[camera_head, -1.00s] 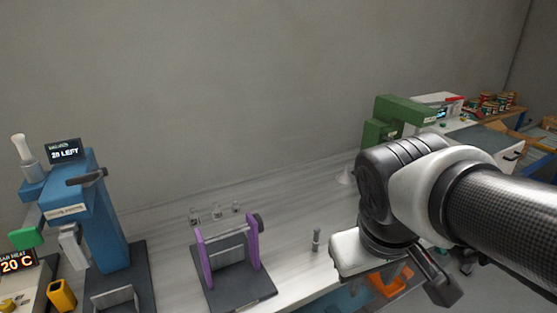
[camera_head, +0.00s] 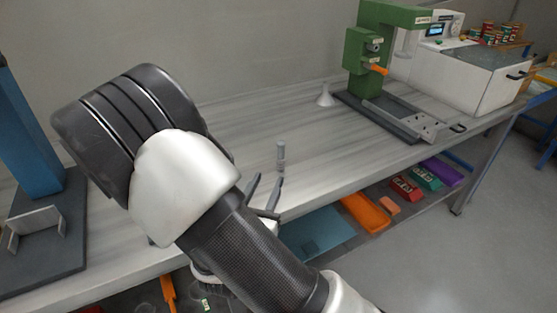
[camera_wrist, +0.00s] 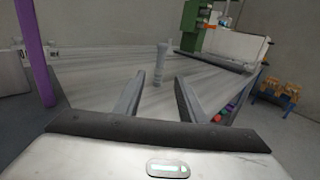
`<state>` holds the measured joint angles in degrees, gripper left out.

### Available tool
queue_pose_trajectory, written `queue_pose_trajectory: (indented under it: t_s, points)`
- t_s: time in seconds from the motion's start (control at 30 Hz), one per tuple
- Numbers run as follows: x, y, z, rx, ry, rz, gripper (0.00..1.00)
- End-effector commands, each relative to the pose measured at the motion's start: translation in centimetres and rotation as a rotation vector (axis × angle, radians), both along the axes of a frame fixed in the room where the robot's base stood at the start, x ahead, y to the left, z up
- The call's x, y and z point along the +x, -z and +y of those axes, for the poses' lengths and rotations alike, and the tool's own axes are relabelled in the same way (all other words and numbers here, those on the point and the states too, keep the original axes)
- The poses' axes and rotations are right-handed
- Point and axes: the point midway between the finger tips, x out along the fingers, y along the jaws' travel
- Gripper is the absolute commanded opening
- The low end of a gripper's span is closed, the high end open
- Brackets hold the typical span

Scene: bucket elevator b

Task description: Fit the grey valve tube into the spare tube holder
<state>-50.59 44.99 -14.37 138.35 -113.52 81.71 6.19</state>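The grey valve tube (camera_head: 281,157) appears to be the small grey cylinder upright on the bench near its front edge. It also stands upright in the wrist view (camera_wrist: 160,64), just beyond the fingertips. My gripper (camera_head: 268,183) is open, with its two fingers low and on the near side of the tube. In the wrist view, the fingers (camera_wrist: 160,78) are spread with the tube centred in the gap ahead, not clearly between them. I cannot tell which thing is the spare tube holder. A purple post (camera_wrist: 35,50) stands at the left in the wrist view.
A white machine (camera_head: 478,72) is farther right. A blue stand (camera_head: 30,140) is at left. Bench around the tube is clear.

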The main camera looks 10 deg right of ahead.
Motion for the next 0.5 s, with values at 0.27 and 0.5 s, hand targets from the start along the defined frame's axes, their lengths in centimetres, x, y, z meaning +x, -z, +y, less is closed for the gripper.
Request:
queue_pose_trajectory:
  t_s: [0.27, 0.5]
  points:
    - [5.1, 0.1, -2.7, 0.0, 0.005, -0.002, 0.37]
    - [9.1, 0.0, -4.8, 0.0, 0.004, -0.001, 0.37]
